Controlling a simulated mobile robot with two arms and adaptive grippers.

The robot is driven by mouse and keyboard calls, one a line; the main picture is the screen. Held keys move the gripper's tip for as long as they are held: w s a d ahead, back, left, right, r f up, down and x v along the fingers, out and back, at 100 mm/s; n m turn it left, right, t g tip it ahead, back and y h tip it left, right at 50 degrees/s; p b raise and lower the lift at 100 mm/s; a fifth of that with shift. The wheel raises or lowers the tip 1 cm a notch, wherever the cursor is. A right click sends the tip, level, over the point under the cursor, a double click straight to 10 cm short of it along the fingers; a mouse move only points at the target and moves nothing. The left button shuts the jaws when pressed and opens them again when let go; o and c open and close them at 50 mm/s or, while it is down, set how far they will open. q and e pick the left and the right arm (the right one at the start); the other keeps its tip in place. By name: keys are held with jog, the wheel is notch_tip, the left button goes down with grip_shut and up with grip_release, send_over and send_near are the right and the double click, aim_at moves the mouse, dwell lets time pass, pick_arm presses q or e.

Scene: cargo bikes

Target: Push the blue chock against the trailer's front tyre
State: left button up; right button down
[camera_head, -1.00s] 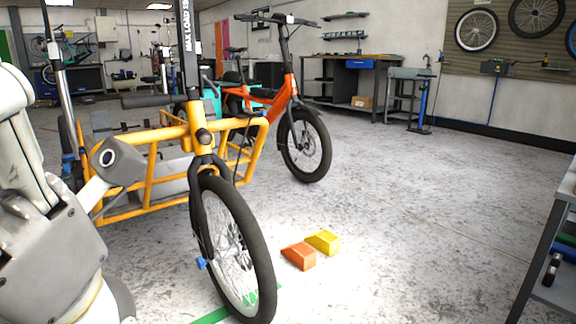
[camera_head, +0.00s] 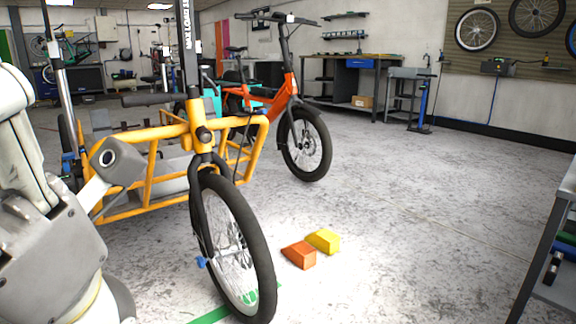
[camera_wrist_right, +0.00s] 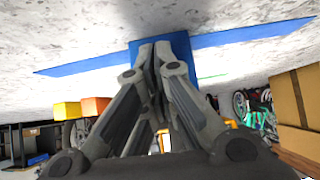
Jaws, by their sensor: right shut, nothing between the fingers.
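In the right wrist view, my right gripper (camera_wrist_right: 163,50) is shut, with its dark fingers together and nothing held. A blue block (camera_wrist_right: 137,48), which looks like the blue chock, shows right behind the fingertips. The fingers cover much of it, and I cannot tell whether they touch it. Neither the blue chock nor my right gripper shows in the head view. I cannot make out the trailer or its front tyre for certain in either view. A grey-white arm of mine fills the left of the head view; no left gripper fingers show.
An orange chock (camera_head: 299,256) and a yellow chock (camera_head: 323,241) lie beside the yellow cargo bike's front wheel (camera_head: 236,250). An orange bike (camera_head: 288,100) stands behind. Blue floor strips (camera_wrist_right: 250,33) flank the blue block. A cardboard box (camera_wrist_right: 299,100) is at right. Floor right of the chocks is clear.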

jog(key=shift+w+a+b, duration=0.45)
jog(key=shift+w+a, duration=0.5)
jog(key=shift+w, duration=0.3)
jog(key=shift+w+a+b, duration=0.4)
jog(key=shift+w+a, duration=0.55)
jog(key=shift+w, duration=0.25)
jog(key=shift+w+a+b, duration=0.65)
jog(key=shift+w+a, duration=0.2)
jog(key=shift+w, duration=0.2)
jog(key=shift+w+a+b, duration=0.65)
jog(key=shift+w+a, duration=0.15)
jog(key=shift+w, duration=0.25)
jog(key=shift+p+v, duration=0.85)
jog(key=shift+p, duration=0.35)
jog(key=s+d+r+p, duration=0.1)
jog(key=p, duration=0.1)
jog(key=s+d+r+p, duration=0.1)
jog(key=p, duration=0.2)
jog(key=shift+s+d, duration=0.15)
jog(key=shift+s, duration=0.4)
jog(key=shift+d, duration=0.1)
